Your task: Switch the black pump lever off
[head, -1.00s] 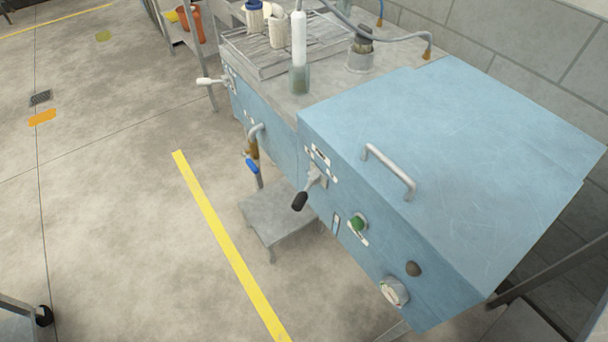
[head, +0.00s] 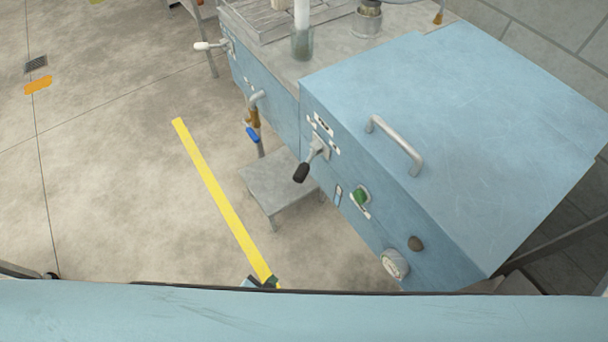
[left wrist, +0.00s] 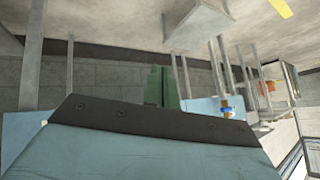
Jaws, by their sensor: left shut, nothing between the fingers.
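The black pump lever (head: 301,172) sticks out from the front of the blue cabinet (head: 450,140) in the head view. Its metal shaft runs from a mount near a white label, and the black grip points down and to the left. My left gripper (head: 267,282) shows only as a small tip at the bottom of the head view, below the lever and apart from it. In the left wrist view its green fingers (left wrist: 161,87) are together with nothing between them. The lever is not clear in the left wrist view. My right gripper is not in view.
A green knob (head: 361,195), a round gauge (head: 395,263) and a dark knob (head: 415,243) sit on the cabinet front. A white-gripped lever (head: 210,46) and a blue-handled tap (head: 252,134) lie further left. A low grey stand (head: 275,192) stands beneath. The left floor is open.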

